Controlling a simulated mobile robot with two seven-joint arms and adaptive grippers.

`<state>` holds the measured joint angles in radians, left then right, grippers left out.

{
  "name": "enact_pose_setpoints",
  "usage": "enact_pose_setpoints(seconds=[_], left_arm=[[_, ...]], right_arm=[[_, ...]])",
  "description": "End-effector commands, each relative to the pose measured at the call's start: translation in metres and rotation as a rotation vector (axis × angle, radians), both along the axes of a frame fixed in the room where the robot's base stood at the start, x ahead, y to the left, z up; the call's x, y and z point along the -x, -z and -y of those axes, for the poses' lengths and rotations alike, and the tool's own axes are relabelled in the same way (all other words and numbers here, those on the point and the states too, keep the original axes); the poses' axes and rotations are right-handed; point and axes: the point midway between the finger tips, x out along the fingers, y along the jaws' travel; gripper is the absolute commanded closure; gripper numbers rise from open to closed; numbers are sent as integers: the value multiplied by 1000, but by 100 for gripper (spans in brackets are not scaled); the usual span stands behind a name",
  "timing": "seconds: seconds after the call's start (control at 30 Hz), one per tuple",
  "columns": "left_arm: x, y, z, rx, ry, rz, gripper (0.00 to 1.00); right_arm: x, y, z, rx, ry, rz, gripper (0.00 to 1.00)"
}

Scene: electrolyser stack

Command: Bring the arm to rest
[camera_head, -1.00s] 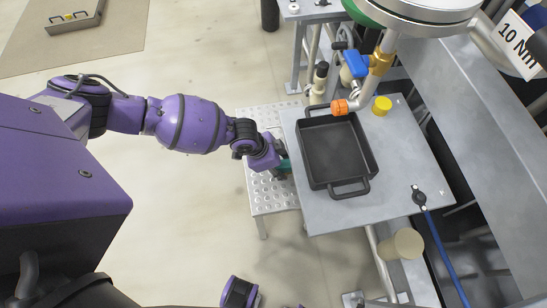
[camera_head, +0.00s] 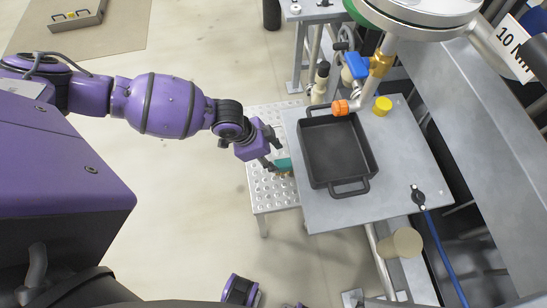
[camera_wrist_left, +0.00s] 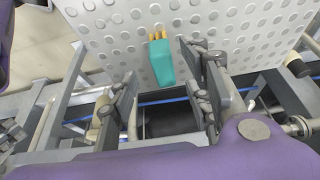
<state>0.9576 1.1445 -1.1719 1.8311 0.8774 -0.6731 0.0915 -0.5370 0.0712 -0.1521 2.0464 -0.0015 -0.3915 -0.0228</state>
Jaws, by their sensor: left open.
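My left arm (camera_head: 165,105) reaches in from the left in the head view. Its gripper (camera_head: 273,153) is over the dimpled metal step, left of the grey table. It is open, with nothing between its fingers. The open fingers also show in the left wrist view (camera_wrist_left: 163,95). A teal piece with yellow-orange prongs (camera_wrist_left: 160,60) lies against the dimpled surface beyond the fingertips, apart from them. In the head view, the teal piece (camera_head: 284,164) is partly hidden by the gripper.
The dimpled step (camera_head: 265,198) stands beside the grey table (camera_head: 405,165). A black tray with two handles (camera_head: 335,155), a yellow cap (camera_head: 383,106) and an orange-ended pipe (camera_head: 341,107) are at the table. A beige cylinder (camera_head: 405,242) is below.

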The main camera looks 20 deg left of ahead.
Motion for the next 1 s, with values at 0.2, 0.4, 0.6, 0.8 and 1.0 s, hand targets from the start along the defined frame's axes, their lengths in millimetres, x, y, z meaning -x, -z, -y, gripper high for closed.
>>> enact_pose_setpoints(seconds=[0.2, 0.4, 0.6, 0.8, 1.0], left_arm=[[1, 0, 0, 0, -1, -2, 55], [1, 0, 0, 0, -1, -2, 55], [14, 5, 10, 10, 9, -16, 55], [99, 25, 75, 77, 42, -93, 55], [182, 17, 126, 137, -37, -149, 55]], right_arm=[[1, 0, 1, 1, 1, -1, 100], [0, -1, 1, 2, 1, 1, 100], [-2, -2, 1, 1, 0, 5, 100], [-7, -3, 0, 0, -1, 13, 100], [-8, -3, 0, -1, -2, 15, 100]])
